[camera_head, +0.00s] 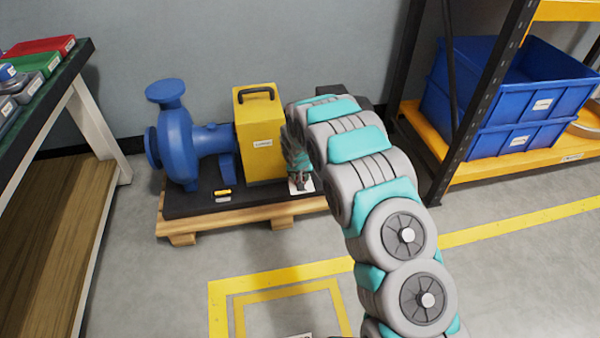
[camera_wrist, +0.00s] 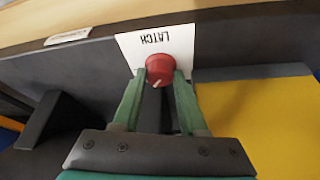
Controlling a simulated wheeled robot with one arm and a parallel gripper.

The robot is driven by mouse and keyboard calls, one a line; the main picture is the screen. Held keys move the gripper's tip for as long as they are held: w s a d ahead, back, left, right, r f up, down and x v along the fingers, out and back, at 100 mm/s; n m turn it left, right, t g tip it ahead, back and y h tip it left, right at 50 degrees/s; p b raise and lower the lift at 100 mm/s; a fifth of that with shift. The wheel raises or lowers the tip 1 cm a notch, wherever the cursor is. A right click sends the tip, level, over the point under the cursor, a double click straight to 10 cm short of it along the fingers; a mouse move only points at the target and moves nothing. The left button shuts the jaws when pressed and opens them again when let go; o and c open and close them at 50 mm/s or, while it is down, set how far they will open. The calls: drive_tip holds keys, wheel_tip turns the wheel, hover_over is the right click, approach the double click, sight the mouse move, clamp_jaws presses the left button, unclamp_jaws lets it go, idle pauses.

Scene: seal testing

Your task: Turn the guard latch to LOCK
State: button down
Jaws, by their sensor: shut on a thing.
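The guard latch is a round red knob (camera_wrist: 160,70) with a pale pointer mark, in front of a white plate (camera_wrist: 185,42) lettered LATCH. The plate appears upside down in the wrist view. My gripper (camera_wrist: 160,82) has its two green fingers on either side of the knob, shut on it. In the head view my gripper (camera_head: 300,180) reaches down beside the yellow guard (camera_head: 260,135), and the white plate (camera_head: 293,189) shows partly below it. The knob is hidden there by my gripper. I cannot read any LOCK marking.
The blue pump (camera_head: 178,140) stands left of the guard on a dark base over a wooden pallet (camera_head: 185,228). A small yellow-and-black piece (camera_head: 222,193) lies on the base. A rack with blue bins (camera_head: 515,90) is at right, a workbench (camera_head: 85,90) at left.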

drive_tip(key=n+p, duration=0.2)
drive_tip(key=p, duration=0.1)
drive_tip(key=shift+r+y, duration=0.3)
drive_tip(key=shift+f+n, duration=0.25)
drive_tip(key=shift+n, duration=0.35)
drive_tip(key=shift+f+n+y, duration=0.2)
drive_tip(key=shift+n+y, duration=0.1)
drive_tip(key=shift+y, duration=0.1)
drive_tip(key=n+b, duration=0.1)
drive_tip(key=b, duration=0.1)
drive_tip(key=n+b, duration=0.1)
drive_tip(key=b, duration=0.2)
drive_tip(key=shift+w+d+f+y+b, duration=0.1)
drive_tip(key=shift+f+y+b, duration=0.1)
drive_tip(key=shift+y+b, duration=0.2)
drive_tip(key=b, duration=0.1)
drive_tip(key=n+b, duration=0.1)
drive_tip(key=b, duration=0.1)
drive_tip(key=shift+r+n+g, duration=0.25)
drive_tip(key=shift+n+g, duration=0.05)
drive_tip(key=shift+g, duration=0.1)
drive_tip(key=shift+d+r+y, duration=0.1)
drive_tip(key=shift+r+y, duration=0.05)
drive_tip(key=shift+y, duration=0.15)
drive_tip(key=c, duration=0.7)
unclamp_jaws()
drive_tip(key=shift+c, duration=0.2)
